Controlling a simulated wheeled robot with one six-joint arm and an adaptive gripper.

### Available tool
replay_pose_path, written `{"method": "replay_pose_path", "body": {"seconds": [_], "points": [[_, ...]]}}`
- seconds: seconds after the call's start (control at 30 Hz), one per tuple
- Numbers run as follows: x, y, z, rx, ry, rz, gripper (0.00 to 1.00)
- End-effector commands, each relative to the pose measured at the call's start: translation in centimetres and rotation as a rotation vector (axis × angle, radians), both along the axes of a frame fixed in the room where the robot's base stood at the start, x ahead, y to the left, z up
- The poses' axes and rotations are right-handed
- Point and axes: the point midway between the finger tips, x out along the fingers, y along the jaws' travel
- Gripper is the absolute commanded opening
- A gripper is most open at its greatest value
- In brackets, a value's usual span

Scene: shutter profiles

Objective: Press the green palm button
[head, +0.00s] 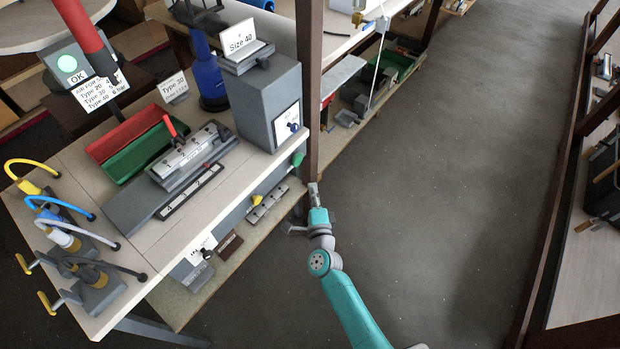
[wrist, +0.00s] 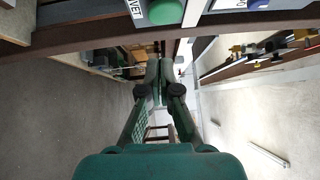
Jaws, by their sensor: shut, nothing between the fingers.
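The green palm button (head: 298,159) is a round green knob on the front side of the bench, just below the tabletop edge and left of a dark post. In the wrist view the green button (wrist: 166,12) shows at the top edge, beside a white label. My gripper (head: 314,188) is to the lower right of the button in the head view, close to the post and apart from the button. In the wrist view my gripper (wrist: 160,72) has its fingers together with nothing between them.
The dark post (head: 309,90) rises beside the button and my gripper. A yellow knob (head: 256,199) sits lower on the bench front, and a blue button (wrist: 258,3) lies right of the green one. Open grey floor (head: 430,190) is on the right.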

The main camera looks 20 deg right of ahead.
Motion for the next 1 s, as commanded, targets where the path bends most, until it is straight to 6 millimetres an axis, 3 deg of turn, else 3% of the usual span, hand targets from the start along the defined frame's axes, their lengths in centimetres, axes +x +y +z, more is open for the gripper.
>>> {"method": "replay_pose_path", "body": {"seconds": [0.1, 0.3, 1.0], "points": [[-1.9, 0.3, -0.2, -0.001, 0.001, 0.001, 0.00], [-3.6, 0.5, -0.2, 0.000, 0.000, 0.000, 0.00], [-3.9, 0.5, -0.3, 0.000, 0.001, -0.001, 0.00]]}}
